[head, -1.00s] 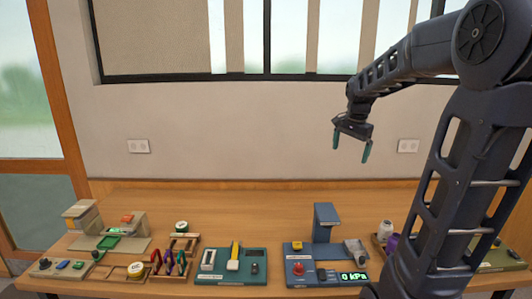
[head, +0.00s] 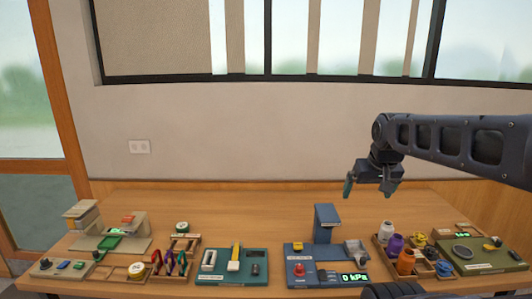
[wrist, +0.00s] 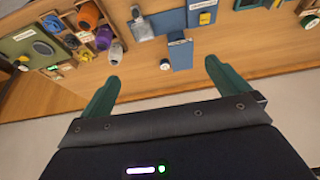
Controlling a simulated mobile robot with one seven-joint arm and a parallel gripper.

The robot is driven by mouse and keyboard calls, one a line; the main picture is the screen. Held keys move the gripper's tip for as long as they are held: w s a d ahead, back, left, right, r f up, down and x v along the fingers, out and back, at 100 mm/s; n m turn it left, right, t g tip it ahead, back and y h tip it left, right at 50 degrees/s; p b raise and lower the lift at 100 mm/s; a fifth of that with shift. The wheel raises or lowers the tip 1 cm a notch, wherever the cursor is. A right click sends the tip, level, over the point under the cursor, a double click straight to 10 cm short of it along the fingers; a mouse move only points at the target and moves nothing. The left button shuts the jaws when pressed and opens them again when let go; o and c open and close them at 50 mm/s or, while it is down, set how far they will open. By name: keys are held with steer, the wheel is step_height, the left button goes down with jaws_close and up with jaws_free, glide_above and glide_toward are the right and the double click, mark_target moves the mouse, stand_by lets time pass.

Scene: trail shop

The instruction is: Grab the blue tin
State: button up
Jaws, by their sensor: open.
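My gripper (head: 370,188) is open and empty, above the back of the bench, up and left of the wooden tray in the head view. I cannot make out a blue tin for certain. A small dark blue item (head: 444,268) sits at the front right of the wooden tray, too small to identify. The tray holds a white bottle (head: 387,230), a purple bottle (head: 395,245) and an orange bottle (head: 406,262), which are apart from my gripper.
A blue pressure device (head: 324,222) with a "0 kPa" display stands left of the tray. A green panel (head: 478,254) lies right of it. A teal board (head: 230,266) and wooden racks fill the left front. The back of the bench (head: 250,205) is clear.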

stand_by(0.3)
steer(key=c, duration=0.4)
steer(key=shift+c, duration=0.2)
